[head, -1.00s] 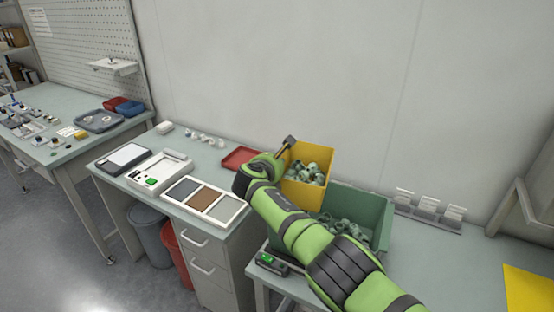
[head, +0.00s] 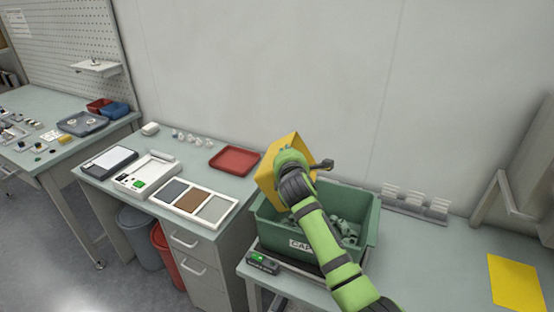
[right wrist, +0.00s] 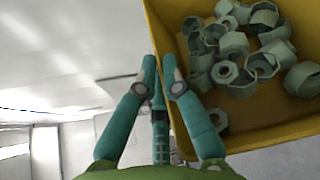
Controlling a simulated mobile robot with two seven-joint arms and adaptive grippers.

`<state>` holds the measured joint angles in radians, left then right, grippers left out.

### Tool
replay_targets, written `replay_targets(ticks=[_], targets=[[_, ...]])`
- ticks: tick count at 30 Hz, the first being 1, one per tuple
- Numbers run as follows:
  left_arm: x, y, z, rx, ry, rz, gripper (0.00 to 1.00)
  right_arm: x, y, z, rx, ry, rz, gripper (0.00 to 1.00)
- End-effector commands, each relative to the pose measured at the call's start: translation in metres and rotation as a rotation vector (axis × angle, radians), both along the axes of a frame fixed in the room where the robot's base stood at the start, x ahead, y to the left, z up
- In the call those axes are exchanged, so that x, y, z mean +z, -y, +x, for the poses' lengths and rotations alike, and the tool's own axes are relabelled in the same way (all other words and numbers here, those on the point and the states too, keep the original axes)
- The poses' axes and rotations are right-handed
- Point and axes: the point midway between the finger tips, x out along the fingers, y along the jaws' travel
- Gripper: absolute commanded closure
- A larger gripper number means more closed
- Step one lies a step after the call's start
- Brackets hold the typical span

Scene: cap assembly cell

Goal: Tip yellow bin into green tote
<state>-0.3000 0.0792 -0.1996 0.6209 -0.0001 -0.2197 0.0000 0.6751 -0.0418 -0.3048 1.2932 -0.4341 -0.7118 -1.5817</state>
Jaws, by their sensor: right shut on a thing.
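The yellow bin (head: 266,176) is held up over the left part of the green tote (head: 372,222) in the head view, tilted. My right gripper (right wrist: 160,70) is shut on the bin's wall in the right wrist view. In that view the bin (right wrist: 285,131) holds several grey-green caps (right wrist: 232,58). More caps (head: 345,232) lie inside the tote, whose front carries a label starting "CAP". In the head view my right arm hides part of the bin and tote. My left gripper is not in view.
The tote stands on a scale with a green-lit display (head: 262,262). To the left are a red tray (head: 234,160) and a three-panel board (head: 193,199). A card rack (head: 415,204) and a yellow mat (head: 515,280) are to the right.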

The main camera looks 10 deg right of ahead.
Motion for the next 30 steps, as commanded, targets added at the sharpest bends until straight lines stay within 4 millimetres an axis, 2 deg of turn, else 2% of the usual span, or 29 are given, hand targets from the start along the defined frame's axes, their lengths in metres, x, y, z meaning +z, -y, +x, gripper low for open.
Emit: replay_targets(ticks=[1, 18, 23, 30], targets=[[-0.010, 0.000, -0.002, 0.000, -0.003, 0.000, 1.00, -0.007, 0.005, -0.002, 0.000, 0.015, 0.033, 1.00], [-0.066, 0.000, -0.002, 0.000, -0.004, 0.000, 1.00, -0.019, 0.050, -0.021, 0.001, 0.156, 0.374, 1.00], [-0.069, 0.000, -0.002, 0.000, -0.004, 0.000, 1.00, -0.022, 0.064, -0.026, 0.001, 0.193, 0.470, 1.00], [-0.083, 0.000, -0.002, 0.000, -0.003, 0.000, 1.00, -0.031, 0.085, -0.035, 0.001, 0.254, 0.618, 1.00]])
